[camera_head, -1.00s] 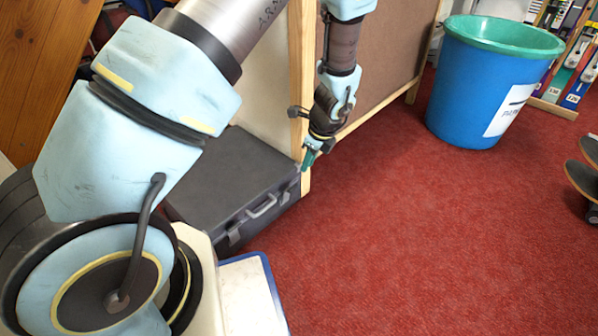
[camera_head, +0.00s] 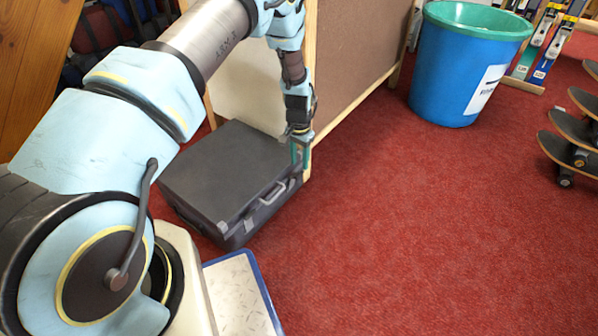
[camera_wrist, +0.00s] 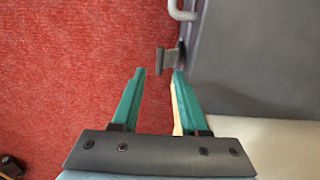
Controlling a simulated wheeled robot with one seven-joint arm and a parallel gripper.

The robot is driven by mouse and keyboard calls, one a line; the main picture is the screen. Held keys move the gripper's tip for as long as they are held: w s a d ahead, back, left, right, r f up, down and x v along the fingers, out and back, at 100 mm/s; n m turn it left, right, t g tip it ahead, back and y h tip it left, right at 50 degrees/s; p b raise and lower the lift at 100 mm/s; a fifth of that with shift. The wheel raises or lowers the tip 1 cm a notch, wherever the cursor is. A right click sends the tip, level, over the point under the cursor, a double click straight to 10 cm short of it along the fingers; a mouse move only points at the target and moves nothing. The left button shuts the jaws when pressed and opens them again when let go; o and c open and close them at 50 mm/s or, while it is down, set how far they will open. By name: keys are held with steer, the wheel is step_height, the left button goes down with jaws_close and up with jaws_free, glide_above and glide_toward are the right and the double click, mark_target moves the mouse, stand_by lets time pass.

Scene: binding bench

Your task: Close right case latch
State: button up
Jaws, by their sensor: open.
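The dark grey case (camera_head: 225,170) lies shut-lidded on the red carpet, its handle (camera_head: 272,194) on the front side. The handle also shows at the top of the wrist view (camera_wrist: 182,11). The right latch (camera_wrist: 168,61) is a small grey flap that sticks out from the case's edge in the wrist view. My gripper (camera_head: 299,160) is above the case's right front corner, fingers pointing down. In the wrist view my gripper (camera_wrist: 160,74) is open and empty, with the latch just beyond and between its green fingertips. I cannot tell whether either finger touches the case.
A wood-framed board (camera_head: 355,50) stands close behind and right of the case, its post beside my gripper. A blue bin (camera_head: 455,75) and stacked skateboards (camera_head: 575,140) stand farther right. The carpet (camera_head: 400,240) in front and to the right is clear.

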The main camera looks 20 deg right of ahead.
mark_target(300, 173)
step_height(300, 173, down, 4)
steer(key=shift+f+b, duration=0.1)
steer(key=shift+b, duration=0.4)
jaws_close()
stand_by(1.1)
